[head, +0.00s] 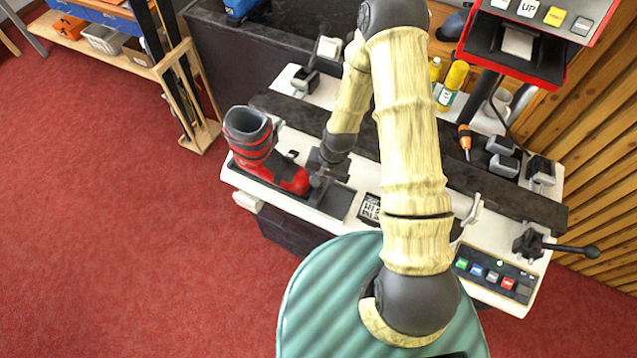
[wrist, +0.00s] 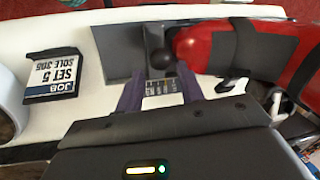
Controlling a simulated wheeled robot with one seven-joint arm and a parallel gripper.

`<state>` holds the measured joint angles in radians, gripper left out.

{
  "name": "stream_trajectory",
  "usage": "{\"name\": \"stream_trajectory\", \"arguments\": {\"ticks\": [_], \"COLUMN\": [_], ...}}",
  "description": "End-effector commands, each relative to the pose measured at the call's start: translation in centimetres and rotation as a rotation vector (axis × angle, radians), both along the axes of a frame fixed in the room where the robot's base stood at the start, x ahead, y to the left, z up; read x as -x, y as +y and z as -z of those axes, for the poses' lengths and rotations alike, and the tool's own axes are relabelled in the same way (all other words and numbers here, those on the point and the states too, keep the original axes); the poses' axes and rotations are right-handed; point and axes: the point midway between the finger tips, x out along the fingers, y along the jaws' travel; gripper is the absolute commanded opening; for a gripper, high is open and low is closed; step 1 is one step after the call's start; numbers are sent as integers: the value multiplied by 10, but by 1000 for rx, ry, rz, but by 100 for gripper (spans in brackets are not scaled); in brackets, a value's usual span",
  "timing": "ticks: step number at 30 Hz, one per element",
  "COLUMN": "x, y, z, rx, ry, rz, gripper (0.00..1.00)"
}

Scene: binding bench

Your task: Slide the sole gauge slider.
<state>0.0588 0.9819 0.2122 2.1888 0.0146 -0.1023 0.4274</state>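A printed scale (wrist: 162,88) lies just below the knob. My gripper (wrist: 159,76) is open, its two purple-grey fingers well apart. The knob appears just past the fingertips, between their lines, with no finger visibly touching it. In the head view my gripper (head: 322,176) is over the bench track by the boot toe (head: 293,181). The fingertips and knob are hard to make out there.
A job card (wrist: 52,76) reading "SET 5 SOLE 305" lies left of the track in the wrist view. In the head view a button panel (head: 490,275) and a black lever (head: 570,248) are at the bench's right. A screwdriver (head: 465,139) and bottles (head: 453,85) stand behind.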

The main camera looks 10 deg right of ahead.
Motion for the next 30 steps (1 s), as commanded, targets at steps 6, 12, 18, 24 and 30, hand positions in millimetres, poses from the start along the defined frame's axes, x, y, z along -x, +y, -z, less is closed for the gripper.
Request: {"name": "stream_trajectory", "arguments": {"ticks": [6,12,18,24,30], "x": [-1,-3,-4,-4,-4], "y": [5,9,11,11,11], "z": [26,48,58,59,59], "rx": [1,0,0,0,0], "ry": [3,2,0,0,0], "rz": [-1,0,0,0,0], "gripper": [38,38,38,38,10]}}
